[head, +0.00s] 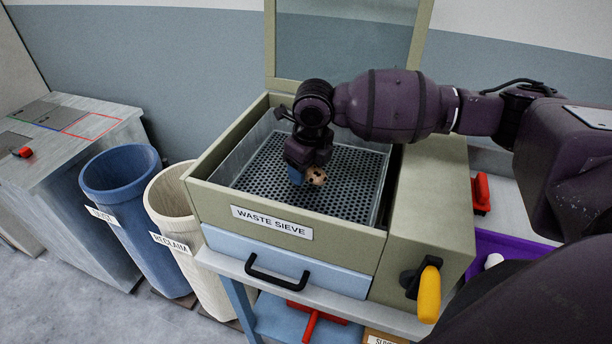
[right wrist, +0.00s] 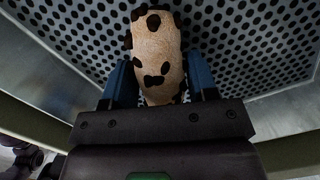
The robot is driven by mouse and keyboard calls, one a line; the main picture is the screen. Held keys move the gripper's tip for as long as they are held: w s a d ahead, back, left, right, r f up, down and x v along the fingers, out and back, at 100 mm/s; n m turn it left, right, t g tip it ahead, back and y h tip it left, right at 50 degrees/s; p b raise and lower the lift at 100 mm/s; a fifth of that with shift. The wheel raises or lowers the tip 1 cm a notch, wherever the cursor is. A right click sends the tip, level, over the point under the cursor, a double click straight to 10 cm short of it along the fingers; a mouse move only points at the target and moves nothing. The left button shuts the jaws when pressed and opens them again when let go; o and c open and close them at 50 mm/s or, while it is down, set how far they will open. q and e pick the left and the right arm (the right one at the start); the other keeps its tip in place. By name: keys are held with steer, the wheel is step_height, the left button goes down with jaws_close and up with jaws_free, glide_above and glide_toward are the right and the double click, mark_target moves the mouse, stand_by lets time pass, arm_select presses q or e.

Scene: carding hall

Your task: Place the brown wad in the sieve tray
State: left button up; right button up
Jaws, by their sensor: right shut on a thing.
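The brown wad (head: 315,176) is a tan lump with dark brown spots. My right gripper (head: 304,175) is shut on it, over the perforated floor of the sieve tray (head: 352,165). In the right wrist view the wad (right wrist: 157,60) sits between the two blue fingers of my gripper (right wrist: 158,85), with the tray's holed plate (right wrist: 225,30) behind it. I cannot tell whether the wad touches the plate. The tray sits in the green box labelled "WASTE SIEVE". My left gripper is not in view.
The sieve's clear lid (head: 345,40) stands raised behind. A blue bin (head: 125,215) and a cream "RECLAIM" bin (head: 185,235) stand to the left. A yellow-handled lever (head: 429,295) is on the front right. A purple tray (head: 500,247) lies right of the box.

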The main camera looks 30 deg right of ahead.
steer(key=shift+f, duration=1.25)
steer(key=shift+f, duration=0.1)
steer(key=o, duration=0.9)
steer(key=r, duration=0.4)
steer(key=s+r, duration=0.1)
steer(key=r, duration=0.7)
steer(key=shift+s+d, duration=0.2)
steer(key=shift+d, duration=0.05)
